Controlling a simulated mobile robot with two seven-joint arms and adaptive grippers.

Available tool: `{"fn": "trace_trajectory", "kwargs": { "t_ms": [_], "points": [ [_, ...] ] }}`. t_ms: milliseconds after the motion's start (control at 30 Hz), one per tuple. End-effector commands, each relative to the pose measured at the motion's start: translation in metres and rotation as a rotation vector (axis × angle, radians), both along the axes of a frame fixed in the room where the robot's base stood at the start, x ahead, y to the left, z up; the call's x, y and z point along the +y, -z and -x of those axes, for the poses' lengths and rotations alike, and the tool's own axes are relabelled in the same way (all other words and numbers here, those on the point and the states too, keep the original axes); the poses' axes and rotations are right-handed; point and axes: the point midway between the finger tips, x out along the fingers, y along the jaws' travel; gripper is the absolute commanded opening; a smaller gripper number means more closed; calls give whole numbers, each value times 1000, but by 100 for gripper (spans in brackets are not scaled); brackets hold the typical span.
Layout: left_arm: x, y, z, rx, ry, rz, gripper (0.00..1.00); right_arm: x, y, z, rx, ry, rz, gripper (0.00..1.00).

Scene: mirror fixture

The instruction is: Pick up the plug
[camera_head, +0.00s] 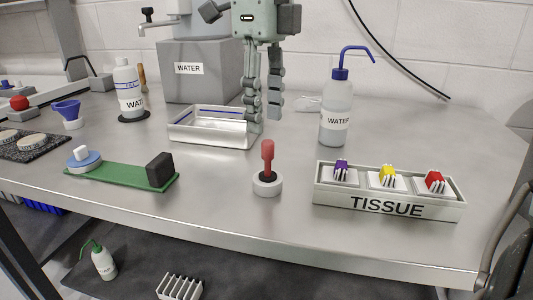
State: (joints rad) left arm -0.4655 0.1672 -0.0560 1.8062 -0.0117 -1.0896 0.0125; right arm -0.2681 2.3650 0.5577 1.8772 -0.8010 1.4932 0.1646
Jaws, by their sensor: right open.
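What looks like the plug (267,158) has a red handle on a dark base. It stands upright in a round grey holder (267,188) near the front middle of the steel table. My right gripper (264,122) comes down from the top of the view, fingers pointing down and apart, with nothing between them. It is above and behind the red handle in the picture, not touching it. One finger overlaps the right end of a shallow metal tray (190,137). My left gripper is not in view.
A green board (120,177) with a black block (160,168) lies left of the plug. A tissue box (388,208) stands to the right, a water bottle (336,110) behind it. A grey water tank (200,80) is at the back. The table around the plug is clear.

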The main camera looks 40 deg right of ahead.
Motion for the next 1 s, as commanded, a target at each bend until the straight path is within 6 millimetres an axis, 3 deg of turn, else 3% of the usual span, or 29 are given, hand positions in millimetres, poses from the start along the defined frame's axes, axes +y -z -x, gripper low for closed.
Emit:
{"fn": "trace_trajectory", "kwargs": {
  "t_ms": [267,433,767,1000],
  "points": [
    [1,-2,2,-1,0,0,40,-1,36,4,4,-1,-5,42],
    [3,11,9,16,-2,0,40,-2,60,5,2,0,-4,42],
    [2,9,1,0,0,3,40,-2,67,4,-1,2,-4,42],
    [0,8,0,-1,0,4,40,-2,67,4,-1,2,-4,13]
  ]
}}
